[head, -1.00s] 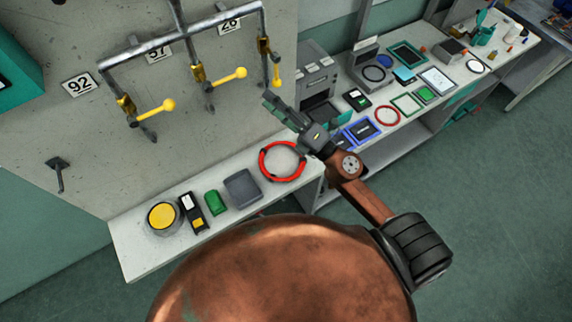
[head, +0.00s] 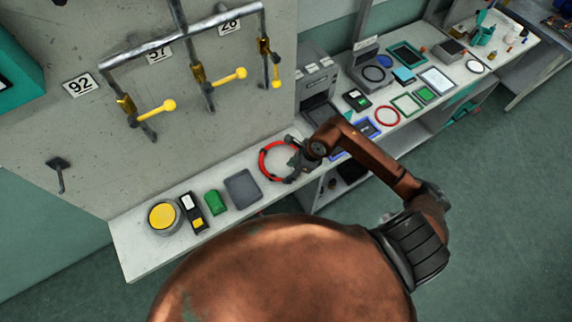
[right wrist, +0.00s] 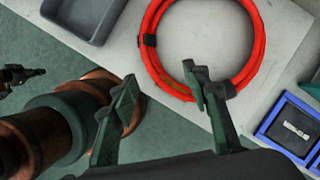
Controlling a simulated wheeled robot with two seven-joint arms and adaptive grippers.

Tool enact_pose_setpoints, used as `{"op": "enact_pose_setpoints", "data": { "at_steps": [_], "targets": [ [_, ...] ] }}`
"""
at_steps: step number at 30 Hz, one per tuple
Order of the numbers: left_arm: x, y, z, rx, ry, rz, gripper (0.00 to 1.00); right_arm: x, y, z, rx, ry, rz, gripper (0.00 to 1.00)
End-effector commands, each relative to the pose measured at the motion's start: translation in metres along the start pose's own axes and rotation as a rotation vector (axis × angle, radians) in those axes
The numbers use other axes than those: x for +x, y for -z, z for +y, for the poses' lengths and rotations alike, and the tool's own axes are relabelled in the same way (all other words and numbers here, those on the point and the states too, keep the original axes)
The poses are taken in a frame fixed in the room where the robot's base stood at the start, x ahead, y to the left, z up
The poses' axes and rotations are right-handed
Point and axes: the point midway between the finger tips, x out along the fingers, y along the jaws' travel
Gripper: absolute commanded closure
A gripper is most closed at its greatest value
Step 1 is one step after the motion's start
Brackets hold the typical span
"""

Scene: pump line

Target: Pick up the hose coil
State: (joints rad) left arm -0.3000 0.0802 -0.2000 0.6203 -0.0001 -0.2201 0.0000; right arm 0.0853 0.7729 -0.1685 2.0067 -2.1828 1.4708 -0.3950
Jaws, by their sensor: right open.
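The hose coil is a red ring with dark bands (head: 264,170), lying flat on the light shelf (head: 150,252). It also shows large at the top of the right wrist view (right wrist: 257,45). My right gripper (head: 291,168) is open and empty at the coil's right side. In the right wrist view, one finger of the gripper (right wrist: 160,88) overlaps the coil's near rim, its tip showing against the ring's opening. The other finger shows over the floor, beyond the shelf's edge. Whether the fingers touch the hose I cannot tell.
A grey tray (head: 242,189), a green block (head: 214,203), a black-and-yellow device (head: 192,213) and a yellow-topped round can (head: 163,217) stand left of the coil. A blue frame (right wrist: 292,127) lies right. Yellow-handled valves (head: 228,77) hang above.

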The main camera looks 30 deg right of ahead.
Motion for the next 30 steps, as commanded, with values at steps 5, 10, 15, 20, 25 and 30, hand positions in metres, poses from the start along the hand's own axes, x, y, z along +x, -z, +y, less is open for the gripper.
{"op": "enact_pose_setpoints", "data": {
  "at_steps": [5, 10, 15, 20, 25, 30],
  "targets": [
    [-0.006, 0.002, 0.000, 0.000, 0.000, 0.001, 1.00, 0.019, -0.002, 0.006, 0.003, -0.005, -0.002, 0.57],
    [-0.010, 0.002, 0.000, 0.000, -0.001, 0.002, 1.00, 0.043, -0.003, 0.007, 0.004, -0.003, -0.003, 0.57],
    [-0.011, 0.002, 0.000, 0.000, 0.000, 0.002, 1.00, 0.054, -0.002, 0.007, 0.002, -0.001, -0.002, 0.57],
    [-0.011, 0.002, 0.000, 0.000, -0.001, 0.002, 1.00, 0.054, -0.002, 0.006, 0.001, -0.001, -0.002, 0.57],
    [-0.011, 0.002, 0.000, 0.000, -0.001, 0.002, 1.00, 0.054, -0.002, 0.007, 0.000, -0.001, -0.002, 0.66],
    [-0.011, 0.002, 0.000, 0.000, 0.000, 0.002, 1.00, 0.054, -0.002, 0.007, 0.000, -0.001, -0.002, 0.78]
  ]
}}
